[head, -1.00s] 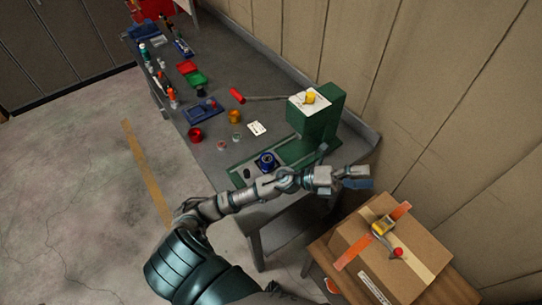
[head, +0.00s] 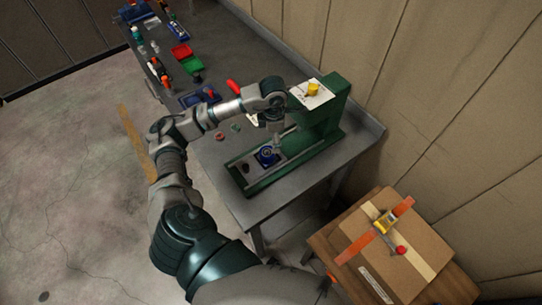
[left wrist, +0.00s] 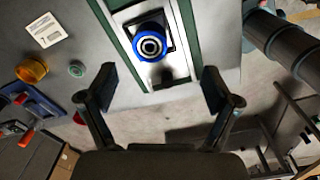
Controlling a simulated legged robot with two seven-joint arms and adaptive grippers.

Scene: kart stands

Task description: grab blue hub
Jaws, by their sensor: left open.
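The blue hub (head: 267,154), a blue ring with a dark round centre, sits on the bed of the green press (head: 318,118). In the left wrist view the hub (left wrist: 139,48) lies at the top middle, beyond the fingertips. My left gripper (head: 276,140) is above the hub in the head view, pointing down. In the wrist view the left gripper (left wrist: 159,88) is open and empty, its fingers spread wider than the hub. My right gripper is not in view.
An orange cup (left wrist: 32,70) is left of the press.

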